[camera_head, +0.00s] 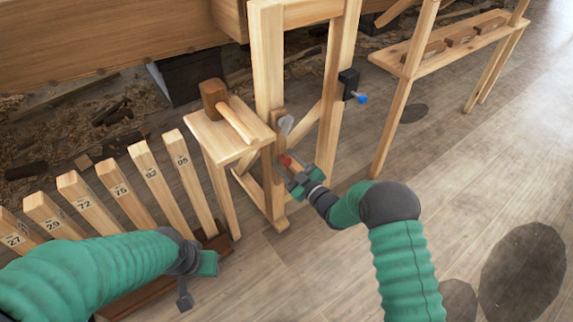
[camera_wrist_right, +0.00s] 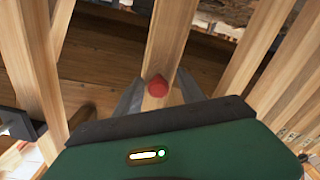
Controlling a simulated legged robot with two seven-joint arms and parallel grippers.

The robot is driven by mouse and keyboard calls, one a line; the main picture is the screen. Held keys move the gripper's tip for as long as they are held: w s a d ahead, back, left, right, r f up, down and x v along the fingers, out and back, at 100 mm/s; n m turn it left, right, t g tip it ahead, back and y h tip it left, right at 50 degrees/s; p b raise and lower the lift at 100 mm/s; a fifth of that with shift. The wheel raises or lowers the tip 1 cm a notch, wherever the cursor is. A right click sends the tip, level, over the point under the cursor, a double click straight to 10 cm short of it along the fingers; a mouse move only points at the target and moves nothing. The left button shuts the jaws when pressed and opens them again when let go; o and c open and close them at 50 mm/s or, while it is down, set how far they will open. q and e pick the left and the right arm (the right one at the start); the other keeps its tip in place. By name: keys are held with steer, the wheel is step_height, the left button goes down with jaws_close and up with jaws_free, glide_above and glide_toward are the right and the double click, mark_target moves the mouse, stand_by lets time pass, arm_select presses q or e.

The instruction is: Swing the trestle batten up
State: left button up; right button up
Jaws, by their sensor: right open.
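The trestle (camera_head: 330,100) is a pale wooden frame standing upright at the middle of the head view. A short wooden batten with a red knob (camera_head: 286,160) is low on its front. In the right wrist view the batten (camera_wrist_right: 172,40) runs down between my fingers, and its red knob (camera_wrist_right: 157,87) shows near the fingertips. My right gripper (camera_head: 297,175) is open, with a finger on either side of the batten's end. Whether they touch it cannot be told. My left gripper (camera_head: 195,278) hangs at the lower left, away from the trestle; its jaws are unclear.
A mallet (camera_head: 228,108) lies on a small wooden stand (camera_head: 215,140) left of the trestle. Numbered wooden posts (camera_head: 130,185) lean in a row at the left. A black clamp (camera_head: 348,84) with a blue tip is on the trestle's right leg. The floor at right is mostly clear.

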steer(key=shift+d, duration=0.15)
steer(key=c, duration=0.5)
jaws_close()
stand_by(0.7)
